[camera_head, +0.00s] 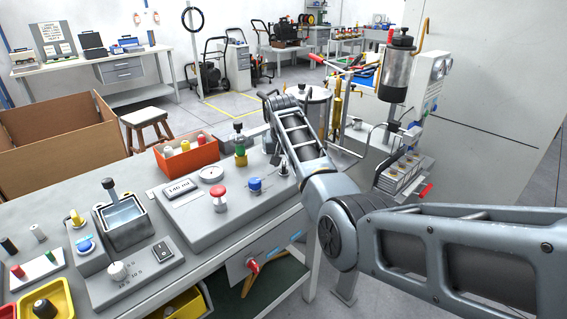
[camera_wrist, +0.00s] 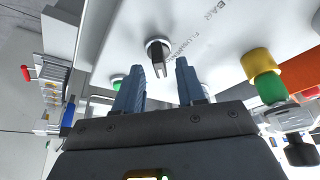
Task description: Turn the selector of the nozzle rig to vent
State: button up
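A selector knob (camera_wrist: 158,52), dark with a pale ring, stands on a white panel (camera_wrist: 120,30) in the wrist view. Printed lettering runs beside it; part looks like "FLUSH", the rest is too small to read surely. My gripper (camera_wrist: 160,66) is open, its two blue-grey fingers pointing at the panel with the knob between and just beyond their tips. I cannot tell whether a finger touches it. In the head view my arm reaches over the right end of the grey bench console (camera_head: 205,235); my fingers are not clear there.
A yellow-and-green fitting (camera_wrist: 262,75) stands right of my fingers; a green button (camera_wrist: 117,79) lies behind the left finger. In the head view, a red button (camera_head: 219,193), blue knob (camera_head: 255,185) and orange bin (camera_head: 205,155) are close by. A metal canister (camera_head: 397,72) stands right.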

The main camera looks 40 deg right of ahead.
jog(key=shift+x, duration=0.85)
grip_shut()
